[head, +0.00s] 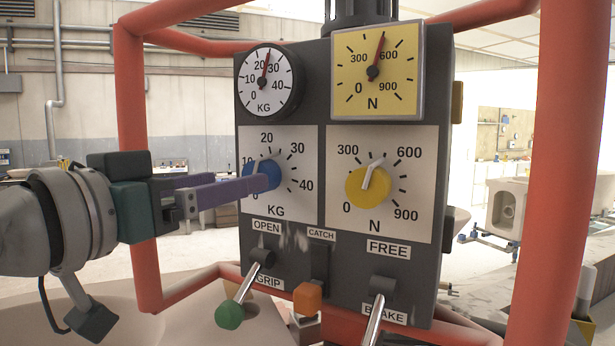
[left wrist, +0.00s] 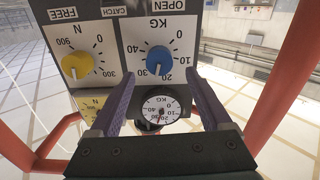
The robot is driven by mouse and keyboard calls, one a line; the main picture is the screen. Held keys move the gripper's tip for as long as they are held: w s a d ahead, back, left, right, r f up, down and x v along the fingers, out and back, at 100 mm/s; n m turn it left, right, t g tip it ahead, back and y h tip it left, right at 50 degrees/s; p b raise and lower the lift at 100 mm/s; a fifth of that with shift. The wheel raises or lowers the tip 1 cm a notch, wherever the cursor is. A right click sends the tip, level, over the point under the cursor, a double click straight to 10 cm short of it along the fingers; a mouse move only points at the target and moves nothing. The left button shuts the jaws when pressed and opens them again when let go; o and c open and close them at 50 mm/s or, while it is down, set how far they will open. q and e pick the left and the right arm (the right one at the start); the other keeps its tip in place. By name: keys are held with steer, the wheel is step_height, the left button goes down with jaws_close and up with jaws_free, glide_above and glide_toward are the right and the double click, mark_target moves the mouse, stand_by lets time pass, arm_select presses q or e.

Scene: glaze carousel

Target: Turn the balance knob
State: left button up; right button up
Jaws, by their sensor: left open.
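The blue KG knob (head: 262,175) is on the dark control panel, its scale running 0 to 40; none of the readable labels says balance. In the left wrist view, which shows the panel upside down, the blue knob (left wrist: 158,60) has its pale pointer near 20. My left gripper (head: 245,184) reaches in from the left, with its purple fingers overlapping the knob's left side. In the left wrist view my left gripper (left wrist: 157,95) has its fingers spread wide, with the knob between their lines; contact cannot be told. My right gripper is not in view.
The yellow N knob (head: 368,187) is to the right. Above are the round KG gauge (head: 267,82), needle between 20 and 30, and the yellow N gauge (head: 376,75). Below are a green-tipped lever (head: 230,314) and an orange catch (head: 307,298). Red frame bars (head: 132,150) surround the panel.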

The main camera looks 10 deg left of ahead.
arm_select(q)
steer(key=x, duration=0.6)
steer(key=shift+p, duration=0.4)
jaws_close()
